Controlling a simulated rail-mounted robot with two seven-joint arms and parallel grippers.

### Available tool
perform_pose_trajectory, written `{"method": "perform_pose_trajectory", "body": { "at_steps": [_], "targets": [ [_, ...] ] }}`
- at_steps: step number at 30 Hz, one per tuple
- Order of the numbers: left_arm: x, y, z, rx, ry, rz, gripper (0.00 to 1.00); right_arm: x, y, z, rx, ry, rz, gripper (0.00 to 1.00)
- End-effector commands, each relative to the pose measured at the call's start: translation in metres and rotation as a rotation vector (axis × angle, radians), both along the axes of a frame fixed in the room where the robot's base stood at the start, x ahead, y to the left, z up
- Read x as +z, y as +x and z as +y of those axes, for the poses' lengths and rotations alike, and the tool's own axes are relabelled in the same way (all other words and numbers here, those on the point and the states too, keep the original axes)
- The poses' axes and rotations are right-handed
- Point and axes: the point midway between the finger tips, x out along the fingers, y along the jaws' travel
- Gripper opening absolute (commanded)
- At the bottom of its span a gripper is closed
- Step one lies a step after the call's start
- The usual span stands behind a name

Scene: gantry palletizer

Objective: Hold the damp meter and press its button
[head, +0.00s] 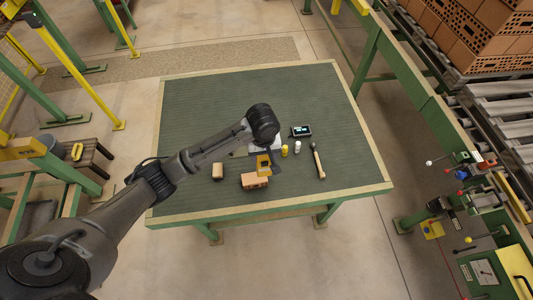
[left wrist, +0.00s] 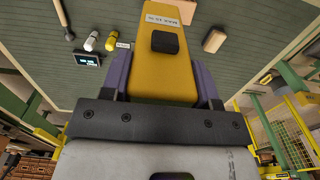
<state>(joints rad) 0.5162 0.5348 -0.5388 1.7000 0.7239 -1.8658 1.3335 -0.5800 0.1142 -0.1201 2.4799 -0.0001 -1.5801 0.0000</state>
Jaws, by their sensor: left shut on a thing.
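The damp meter, a yellow block with a black square button and a white label, shows large in the left wrist view (left wrist: 166,70). It also shows over the table's middle in the head view (head: 263,166). My left gripper (head: 265,160) is shut on it, with a purple-grey finger on each side in the left wrist view (left wrist: 164,82). The black button is uncovered and nothing touches it. I cannot tell whether the meter touches the table. My right gripper is in neither view.
On the green table (head: 205,110) lie a small display (head: 301,130), a yellow pot (head: 284,150), a white pot (head: 297,147), a hammer (head: 318,161), a brick (head: 254,181) and a tan block (head: 218,171). The table's far and left areas are clear.

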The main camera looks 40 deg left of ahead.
Motion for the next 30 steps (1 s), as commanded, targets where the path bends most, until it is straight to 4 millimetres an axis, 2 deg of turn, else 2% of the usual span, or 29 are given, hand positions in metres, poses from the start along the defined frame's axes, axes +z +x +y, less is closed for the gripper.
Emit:
{"method": "perform_pose_trajectory", "body": {
  "at_steps": [30],
  "targets": [
    [0.001, 0.000, 0.039, 0.000, 0.000, 0.000, 0.07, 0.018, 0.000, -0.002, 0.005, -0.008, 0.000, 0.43]
  ]
}}
